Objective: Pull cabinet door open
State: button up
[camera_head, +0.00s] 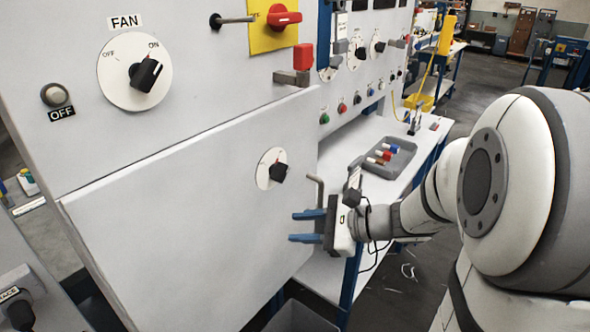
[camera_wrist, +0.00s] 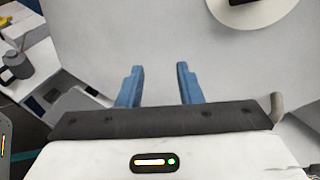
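The cabinet door (camera_head: 190,225) is a large light grey panel below the upper panel with the FAN dial. It looks slightly tilted, with its top edge standing out a little from the panel above. A round white dial with a black knob (camera_head: 278,172) sits near its right side. A bent metal handle (camera_head: 316,188) is at the door's right edge, partly hidden behind my gripper. My gripper (camera_head: 301,226) has two blue fingers, apart and empty, in front of the door's right part. In the wrist view the fingers (camera_wrist: 158,88) point at the door face (camera_wrist: 110,35); the handle (camera_wrist: 277,106) shows beside the gripper's right end.
A white workbench (camera_head: 405,165) with a grey tray (camera_head: 390,158) of coloured pieces stands to the right behind my gripper. The FAN dial (camera_head: 115,85) and a red switch (camera_head: 283,17) are above the door. A grey bin (camera_head: 300,318) sits below.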

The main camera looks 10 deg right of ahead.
aim_at(322, 194)
jog(key=w+d+f+m+t+h+b, duration=0.2)
jog(key=w+d+f+m+t+b, duration=0.15)
jog(key=w+d+m+t, duration=0.65)
jog(key=shift+m+g, duration=0.4)
jog(key=shift+g, duration=0.2)
jog(key=x, duration=0.4)
jog(key=p+x, duration=0.1)
jog(key=x, duration=0.1)
jog(key=shift+w+d+f, duration=0.15)
jog(key=shift+w+f, duration=0.25)
jog(key=shift+w, duration=0.05)
jog(key=shift+c, duration=0.4)
grip_shut()
